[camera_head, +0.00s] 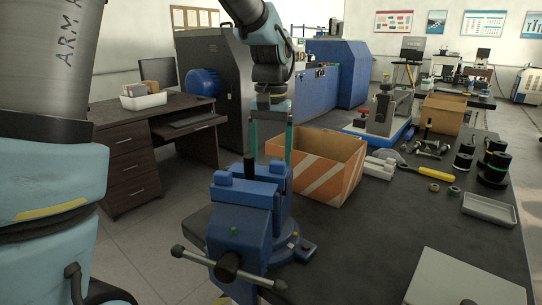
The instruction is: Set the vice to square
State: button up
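A blue bench vice (240,215) stands on the near left edge of the dark workbench. Its front end, with a long grey handle bar (194,259), faces the lower left, so the vice sits at an angle to the bench edge. My gripper (270,158) points down just behind and above the vice. Its two teal fingers are apart, with nothing seen between them. The right fingertip is partly hidden behind the vice, and I cannot tell whether it touches it.
An orange-and-white striped cardboard box (333,177) stands close right of the gripper. Beyond it are a yellow-handled tool (429,172), black cylinders (494,165), a grey tray (489,209) and a blue-based machine (382,115). A grey plate (465,280) lies near right. Bench between is clear.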

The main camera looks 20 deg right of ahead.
jog(key=shift+f, duration=0.65)
grip_shut()
dwell(0.6)
